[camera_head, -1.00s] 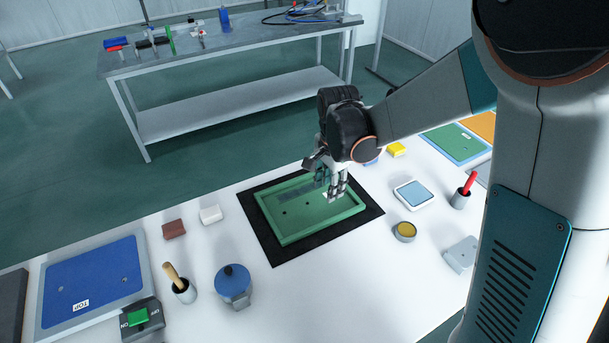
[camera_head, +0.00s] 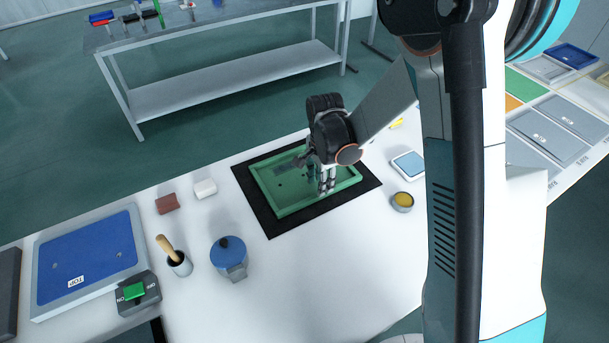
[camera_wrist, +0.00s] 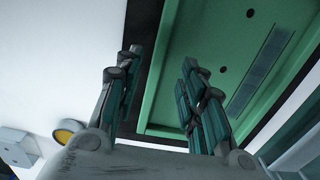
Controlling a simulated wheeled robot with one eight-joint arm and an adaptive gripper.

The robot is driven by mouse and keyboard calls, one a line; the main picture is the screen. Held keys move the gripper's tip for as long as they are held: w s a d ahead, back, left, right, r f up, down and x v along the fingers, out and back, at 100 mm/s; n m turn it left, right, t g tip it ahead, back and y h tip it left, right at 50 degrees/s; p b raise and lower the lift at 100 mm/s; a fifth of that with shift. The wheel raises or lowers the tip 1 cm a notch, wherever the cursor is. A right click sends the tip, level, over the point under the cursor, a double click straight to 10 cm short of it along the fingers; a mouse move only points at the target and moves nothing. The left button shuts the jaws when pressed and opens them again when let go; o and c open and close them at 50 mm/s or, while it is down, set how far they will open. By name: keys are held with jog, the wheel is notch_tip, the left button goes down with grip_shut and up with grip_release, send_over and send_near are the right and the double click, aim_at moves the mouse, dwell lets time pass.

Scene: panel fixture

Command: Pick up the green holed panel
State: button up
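The green holed panel (camera_head: 297,206) is a shallow tray-like plate with a raised rim, lying flat on a black mat (camera_head: 268,227) on the white table. In the wrist view the panel (camera_wrist: 215,45) shows two dark round holes and a dark rectangular strip. My gripper (camera_head: 327,184) points down at the panel's near right rim. In the wrist view my gripper (camera_wrist: 160,60) is open, its fingers apart across the rim: one side over the outer edge and mat, the other over the inside. Whether the fingers touch the panel cannot be told.
To the left stand a blue pot (camera_head: 229,257), a holder with a wooden handle (camera_head: 178,262), a green switch box (camera_head: 137,293) and a blue panel (camera_head: 90,262). A yellow-topped tin (camera_head: 403,201) and a pale-blue-topped box (camera_head: 409,165) lie to the right.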

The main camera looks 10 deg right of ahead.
jog(key=f+b, duration=0.1)
jog(key=f, duration=0.1)
jog(key=f+b, duration=0.1)
jog(key=f, duration=0.2)
jog(key=shift+d, duration=0.2)
jog(key=shift+r, duration=0.1)
grip_shut()
jog(key=shift+r, duration=0.1)
